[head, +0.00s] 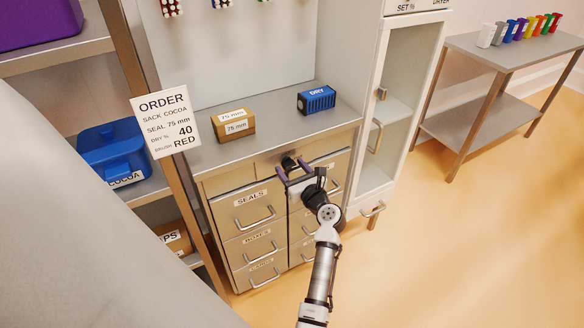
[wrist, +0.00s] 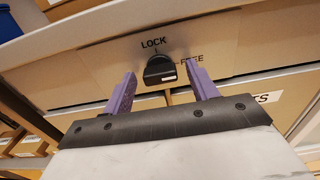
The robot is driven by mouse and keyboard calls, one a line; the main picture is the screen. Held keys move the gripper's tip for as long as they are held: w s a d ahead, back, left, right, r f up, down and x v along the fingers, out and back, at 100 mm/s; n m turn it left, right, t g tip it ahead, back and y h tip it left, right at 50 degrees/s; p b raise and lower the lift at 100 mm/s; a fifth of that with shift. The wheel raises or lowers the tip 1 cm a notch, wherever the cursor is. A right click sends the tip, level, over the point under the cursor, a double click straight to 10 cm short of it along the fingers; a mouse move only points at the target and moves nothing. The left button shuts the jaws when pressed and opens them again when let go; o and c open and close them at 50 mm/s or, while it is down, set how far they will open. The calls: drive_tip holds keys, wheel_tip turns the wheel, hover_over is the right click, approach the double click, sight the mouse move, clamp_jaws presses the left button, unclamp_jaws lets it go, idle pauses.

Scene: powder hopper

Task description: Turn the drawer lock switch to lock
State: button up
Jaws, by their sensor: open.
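The drawer lock switch (wrist: 160,70) is a black knob on the metal front below the countertop. In the wrist view LOCK is printed above it and FREE to its right. Its wide face lies nearly level, with a small white patch at its lower right; I cannot tell for sure which label it points to. In the head view the switch (head: 288,161) sits above the drawers. My gripper (head: 294,168) is open in front of it. In the wrist view the purple fingers of my gripper (wrist: 161,80) stand either side of the switch, with gaps visible on both sides.
Labelled drawers (head: 247,210) with bar handles lie below the switch. A cardboard box (head: 234,126) and a blue DRY box (head: 316,99) stand on the counter (head: 275,115). A white cabinet (head: 385,130) is at the right. The floor (head: 450,240) to the right is clear.

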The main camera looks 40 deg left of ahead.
drive_tip(key=shift+w+a, duration=0.1)
drive_tip(key=shift+a, duration=0.05)
drive_tip(key=shift+c, duration=0.2)
drive_tip(key=c, duration=0.9)
drive_tip(key=shift+c, duration=0.2)
